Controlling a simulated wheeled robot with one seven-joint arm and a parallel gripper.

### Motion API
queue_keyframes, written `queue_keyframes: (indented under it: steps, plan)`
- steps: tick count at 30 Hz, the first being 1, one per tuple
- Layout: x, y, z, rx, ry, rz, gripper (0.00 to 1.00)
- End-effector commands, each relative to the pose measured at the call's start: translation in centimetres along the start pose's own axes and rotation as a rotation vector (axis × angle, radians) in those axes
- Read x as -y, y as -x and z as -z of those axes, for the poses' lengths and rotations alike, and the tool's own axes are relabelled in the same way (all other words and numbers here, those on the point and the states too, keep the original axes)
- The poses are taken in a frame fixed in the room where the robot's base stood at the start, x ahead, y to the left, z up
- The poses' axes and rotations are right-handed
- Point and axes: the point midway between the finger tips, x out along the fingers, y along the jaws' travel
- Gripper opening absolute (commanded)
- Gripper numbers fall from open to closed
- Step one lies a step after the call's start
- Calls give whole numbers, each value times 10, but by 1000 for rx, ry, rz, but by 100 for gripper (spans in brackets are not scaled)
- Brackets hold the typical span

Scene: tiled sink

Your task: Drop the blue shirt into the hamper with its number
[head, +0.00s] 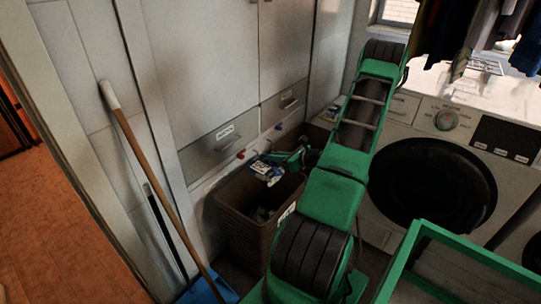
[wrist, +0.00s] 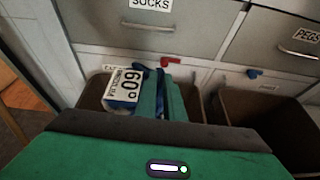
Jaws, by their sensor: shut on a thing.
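My gripper (head: 276,159) is shut on the blue shirt (head: 265,171), a small folded bundle with a white printed tag. In the wrist view the shirt (wrist: 124,90) hangs at the green fingers (wrist: 160,97). Its tag shows large digits like 60, or 09 the other way up. Gripper and shirt are over the opening of a brown hamper (head: 240,222), near its back rim. The wrist view shows this hamper (wrist: 97,90) below the shirt. A white label (head: 287,212) on its side is too small to read. A second brown hamper (wrist: 262,100) stands to the right.
Cabinets with labelled drawers (head: 213,149) stand behind the hampers, with red (head: 240,155) and blue (head: 278,127) hooks beneath. A broom (head: 150,170) leans at the left. A washing machine (head: 430,180) and a green frame (head: 450,240) are at the right.

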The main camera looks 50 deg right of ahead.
Motion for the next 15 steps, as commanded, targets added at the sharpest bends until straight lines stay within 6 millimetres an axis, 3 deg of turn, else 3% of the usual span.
queue_keyframes:
  steps: [6, 15]
  plan:
    - [-12, -16, 16, 1, 4, -19, 0]
    - [-14, -28, 40, 1, 7, -22, 0]
